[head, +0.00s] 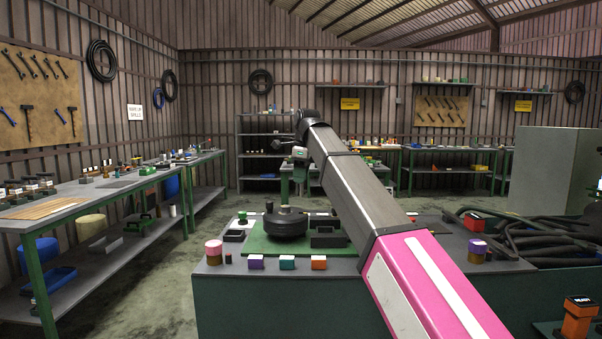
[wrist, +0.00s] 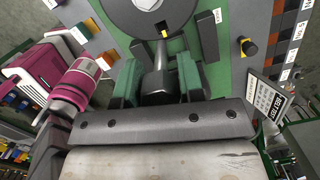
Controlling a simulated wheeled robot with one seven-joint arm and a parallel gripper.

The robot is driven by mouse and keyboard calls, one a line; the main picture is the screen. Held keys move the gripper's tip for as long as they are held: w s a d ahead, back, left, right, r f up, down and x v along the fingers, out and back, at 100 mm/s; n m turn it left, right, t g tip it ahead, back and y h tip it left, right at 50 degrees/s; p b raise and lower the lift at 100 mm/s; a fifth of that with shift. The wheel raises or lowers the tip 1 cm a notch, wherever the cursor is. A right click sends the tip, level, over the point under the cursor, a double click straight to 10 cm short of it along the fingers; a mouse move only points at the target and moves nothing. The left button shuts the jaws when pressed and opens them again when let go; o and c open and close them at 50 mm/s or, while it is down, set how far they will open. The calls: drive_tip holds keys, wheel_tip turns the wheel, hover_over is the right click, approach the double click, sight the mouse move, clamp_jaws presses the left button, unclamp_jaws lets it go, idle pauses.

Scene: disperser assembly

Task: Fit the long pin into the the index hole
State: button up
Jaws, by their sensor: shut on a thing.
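In the wrist view my gripper (wrist: 160,62) has green fingers shut on a dark grey cylindrical piece, apparently the long pin (wrist: 155,78). The pin points toward a round dark disc (wrist: 125,12) with a pale centre. A small yellow mark (wrist: 163,33) shows between the pin's far end and the disc's edge; I cannot tell which part it belongs to. The index hole cannot be made out clearly, and I cannot tell whether the pin touches the disc. In the head view the disc (head: 286,224) sits on a green plate (head: 262,246).
Dark blocks (head: 328,238) stand beside the disc on the plate. Coloured blocks (head: 287,262) and a pink-topped cylinder (head: 213,252) line the bench's front edge. Black hoses (head: 540,240) lie at the right. My arm crosses the bench's right half.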

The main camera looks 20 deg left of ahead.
sight(301, 190)
drive_tip(key=shift+f, duration=2.2)
drive_tip(key=shift+f, duration=2.95)
drive_tip(key=shift+r, duration=0.2)
drive_tip(key=shift+r, duration=2.5)
